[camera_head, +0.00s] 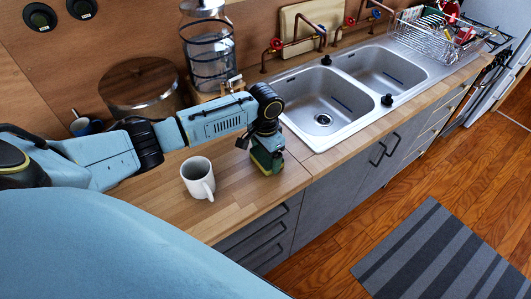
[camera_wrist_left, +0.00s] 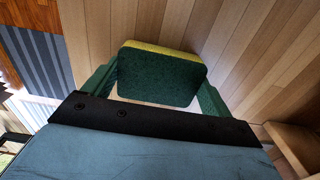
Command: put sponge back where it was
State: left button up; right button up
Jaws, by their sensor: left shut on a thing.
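The sponge (camera_wrist_left: 160,75), dark green with a yellow layer along one edge, sits between the two fingers of my left gripper (camera_wrist_left: 158,88) in the left wrist view. The gripper is shut on it. In the head view my left gripper (camera_head: 267,158) points down at the wooden counter (camera_head: 245,205), just left of the sink's near corner. The sponge is mostly hidden by the gripper there. I cannot tell whether it touches the counter. My right gripper is not in view.
A white mug (camera_head: 198,178) stands on the counter left of my gripper. The double sink (camera_head: 318,112) lies to the right, with a dish rack (camera_head: 440,38) beyond. A glass dispenser (camera_head: 208,50) and a round metal pot (camera_head: 142,88) stand behind my arm. The counter's front edge is close.

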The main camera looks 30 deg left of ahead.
aim_at(266, 155)
pick_arm(q)
jog(key=o, duration=0.7)
jog(key=shift+o, duration=0.9)
notch_tip(266, 155, up, 12)
jog(key=shift+r+p, duration=0.15)
jog(key=shift+p, duration=0.25)
